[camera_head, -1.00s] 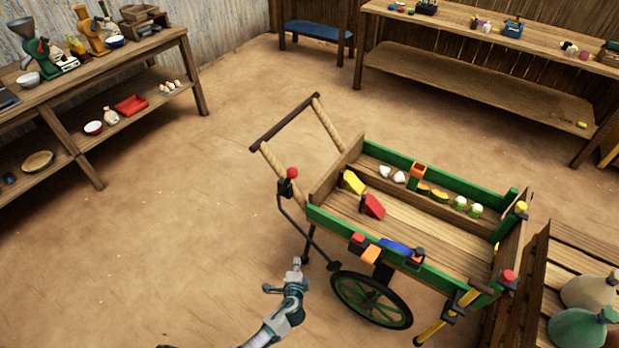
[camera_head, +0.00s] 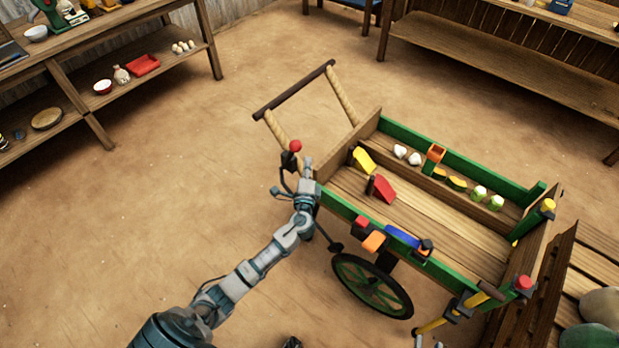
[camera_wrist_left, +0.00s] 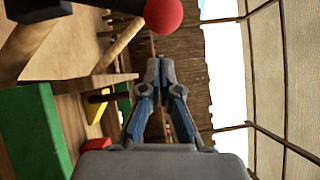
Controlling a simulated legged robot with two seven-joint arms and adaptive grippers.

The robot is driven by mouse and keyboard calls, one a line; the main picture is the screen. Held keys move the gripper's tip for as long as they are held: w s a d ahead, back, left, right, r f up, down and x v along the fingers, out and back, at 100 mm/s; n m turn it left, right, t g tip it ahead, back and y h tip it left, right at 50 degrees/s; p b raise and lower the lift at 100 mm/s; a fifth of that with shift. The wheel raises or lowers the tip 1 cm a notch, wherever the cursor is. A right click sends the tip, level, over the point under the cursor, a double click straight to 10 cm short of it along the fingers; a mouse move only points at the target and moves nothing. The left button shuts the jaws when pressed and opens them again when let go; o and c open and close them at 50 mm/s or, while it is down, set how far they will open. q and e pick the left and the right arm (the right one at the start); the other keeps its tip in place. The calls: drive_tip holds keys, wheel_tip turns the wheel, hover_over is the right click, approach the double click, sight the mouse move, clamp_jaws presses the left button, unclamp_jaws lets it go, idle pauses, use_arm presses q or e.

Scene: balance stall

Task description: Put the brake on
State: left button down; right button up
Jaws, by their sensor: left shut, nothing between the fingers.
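The cart's brake lever is a dark rod with a red knob (camera_head: 295,146), standing at the cart's near left corner below the push handle. The knob also shows large at the top of the left wrist view (camera_wrist_left: 163,15). My left gripper (camera_head: 308,168) is beside the lever, just right of and below the knob. Its fingers (camera_wrist_left: 160,75) are shut with nothing between them, and the knob is apart from the tips in the wrist view. The cart (camera_head: 345,203) has green rails and a green wheel (camera_head: 371,287). Small grey tips at the head view's bottom edge may be my right gripper.
The cart bed holds a yellow block (camera_head: 364,161), a red block (camera_head: 384,189) and small goods. A shelf (camera_head: 150,90) stands at the left and a bench (camera_head: 500,60) at the back. A slatted rack (camera_head: 596,262) is at the right. The floor left of the cart is clear.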

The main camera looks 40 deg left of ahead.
sight(296, 148)
use_arm(q)
drive_tip(key=shift+w+a+r, duration=0.1)
drive_tip(key=shift+w+a, duration=0.05)
drive_tip(key=shift+a, duration=0.6)
drive_tip(key=shift+w+a+r, duration=0.1)
drive_tip(key=shift+a, duration=0.65)
use_arm(e)
drive_tip(key=shift+w+a+r, duration=0.15)
drive_tip(key=shift+a+r, duration=0.05)
drive_tip(key=shift+a, duration=0.05)
use_arm(q)
drive_tip(key=shift+r, duration=0.15)
use_arm(e)
drive_tip(key=shift+d, duration=0.1)
